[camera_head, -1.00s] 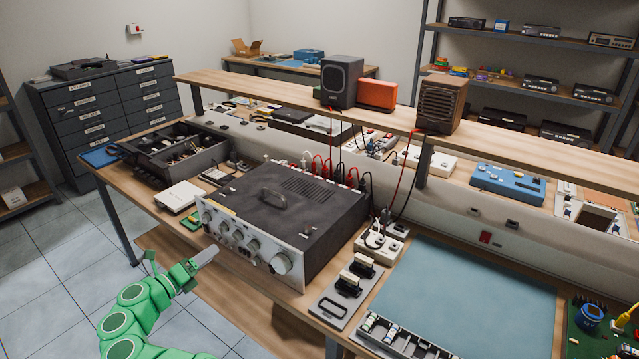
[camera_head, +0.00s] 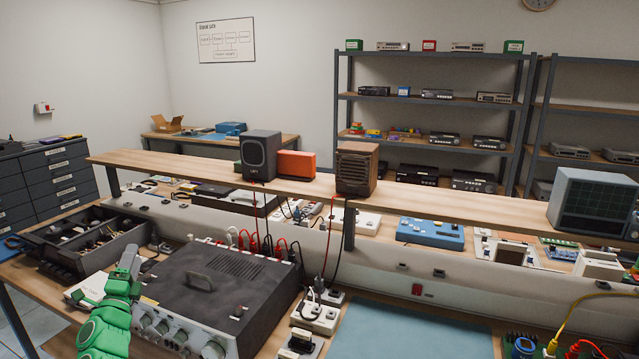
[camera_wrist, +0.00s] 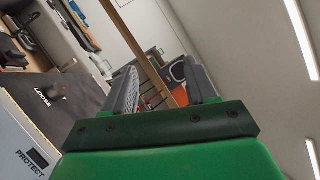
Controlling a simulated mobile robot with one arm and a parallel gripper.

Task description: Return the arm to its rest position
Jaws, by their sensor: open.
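My green arm rises from the bottom left of the head view, with my gripper (camera_head: 130,258) pointing up at the left front corner of the hifi amplifier (camera_head: 225,290). In the wrist view, the two grey fingers of my gripper (camera_wrist: 160,75) stand apart, with nothing seen held between them. The amplifier has a dark top with a handle and a silver front with knobs. Its panel (camera_wrist: 28,125), marked PROTECT, shows at the left of the wrist view. Whether the gripper touches the amplifier cannot be told.
A dark parts tray (camera_head: 85,240) and a white box (camera_head: 88,290) are beside the arm. A raised wooden shelf (camera_head: 450,205) bearing speakers crosses behind the amplifier. A power strip (camera_head: 315,315) and blue mat (camera_head: 410,330) lie to its right. Air above the amplifier looks clear.

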